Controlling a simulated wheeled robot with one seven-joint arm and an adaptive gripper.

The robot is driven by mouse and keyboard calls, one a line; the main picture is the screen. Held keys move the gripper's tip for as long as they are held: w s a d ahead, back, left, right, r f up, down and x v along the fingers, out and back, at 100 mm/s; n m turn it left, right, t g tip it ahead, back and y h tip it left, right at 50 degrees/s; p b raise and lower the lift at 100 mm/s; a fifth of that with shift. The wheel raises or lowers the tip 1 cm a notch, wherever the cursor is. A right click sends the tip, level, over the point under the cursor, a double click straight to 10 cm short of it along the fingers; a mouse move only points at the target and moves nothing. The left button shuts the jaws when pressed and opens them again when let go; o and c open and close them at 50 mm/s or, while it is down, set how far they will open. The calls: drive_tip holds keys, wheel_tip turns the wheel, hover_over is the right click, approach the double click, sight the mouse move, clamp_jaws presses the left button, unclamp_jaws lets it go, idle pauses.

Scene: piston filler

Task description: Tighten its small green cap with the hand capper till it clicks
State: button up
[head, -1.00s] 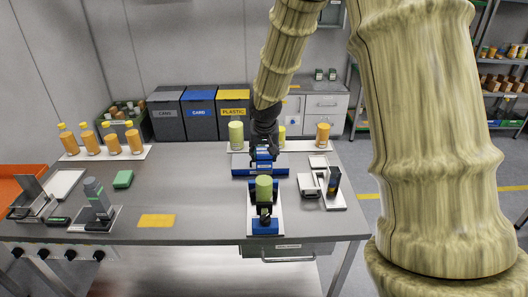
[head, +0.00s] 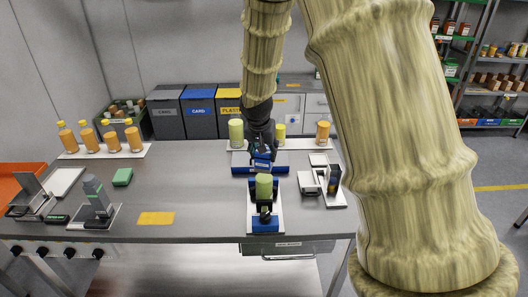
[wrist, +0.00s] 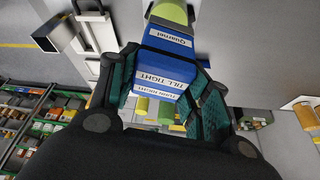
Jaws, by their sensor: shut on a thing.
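My gripper (head: 263,152) is at the middle of the table, shut on a blue block-like tool, the hand capper (head: 262,159). In the wrist view its blue body (wrist: 163,72) sits between the two teal-padded fingers, with white labels reading "TILL TIGHT" and "TURN RIGHT". The gripper is behind a yellow-green bottle (head: 264,186), which stands upright in a black clamp on a white and blue stand (head: 265,224). In the wrist view that bottle (wrist: 171,11) shows at the top edge. I cannot make out the small green cap.
A blue rack (head: 240,168) lies just below the gripper. A white strip with yellow-green and orange containers (head: 322,133) is behind. A small device (head: 310,182) stands to the right. A yellow mat (head: 156,218) and a green block (head: 122,177) lie left, with bare table around them.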

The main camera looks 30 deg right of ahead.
drive_tip(key=m+g, duration=0.1)
drive_tip(key=m, duration=0.3)
drive_tip(key=shift+r+h+p, duration=0.1)
drive_tip(key=shift+h+p, duration=0.25)
drive_tip(key=shift+h, duration=0.05)
drive_tip(key=shift+g, duration=0.3)
drive_tip(key=shift+m, duration=0.3)
drive_tip(key=m+g+p, duration=0.1)
drive_tip(key=m, duration=0.2)
drive_tip(key=shift+m+g+p, duration=0.9)
drive_tip(key=shift+m+p, duration=0.1)
drive_tip(key=shift+m, duration=1.1)
drive_tip(key=shift+r, duration=0.1)
